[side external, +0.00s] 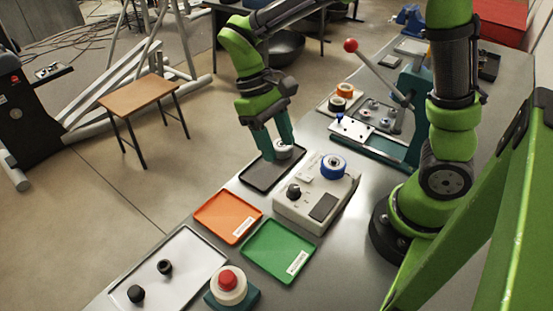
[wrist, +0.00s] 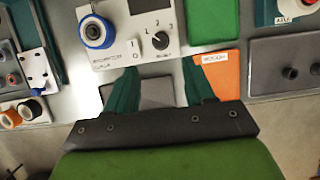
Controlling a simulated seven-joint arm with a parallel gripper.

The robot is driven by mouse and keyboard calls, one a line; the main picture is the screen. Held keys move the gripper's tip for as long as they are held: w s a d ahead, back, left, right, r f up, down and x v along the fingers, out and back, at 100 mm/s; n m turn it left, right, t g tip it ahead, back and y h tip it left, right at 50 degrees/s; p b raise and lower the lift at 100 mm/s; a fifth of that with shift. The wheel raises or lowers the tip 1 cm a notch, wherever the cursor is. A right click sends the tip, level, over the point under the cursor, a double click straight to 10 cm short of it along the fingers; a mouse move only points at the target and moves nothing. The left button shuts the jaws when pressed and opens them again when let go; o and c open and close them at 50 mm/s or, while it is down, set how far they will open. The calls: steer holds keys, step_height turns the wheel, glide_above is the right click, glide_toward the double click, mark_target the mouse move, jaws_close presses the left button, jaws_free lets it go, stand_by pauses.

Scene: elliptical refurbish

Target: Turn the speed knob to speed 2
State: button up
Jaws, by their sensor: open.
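The speed knob (side external: 293,191) is a small dark knob on the pale control box (side external: 312,213). In the wrist view the knob (wrist: 160,41) has the numbers 1, 2 and 3 around it; I cannot tell which its pointer faces. My gripper (side external: 277,152) is open, pointing down above the dark tray (side external: 262,182), behind the box and apart from the knob. In the wrist view my open gripper (wrist: 160,66) has its two teal fingers spread on the near side of the box.
A blue ring-shaped part (side external: 333,166) sits on the box. Orange (side external: 213,229) and green (side external: 271,262) trays, a red button (side external: 229,279) and a lever press (side external: 400,145) stand around.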

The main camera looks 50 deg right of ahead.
mark_target(293, 187)
steer(key=x, duration=1)
steer(key=shift+f, duration=0.15)
jaws_close()
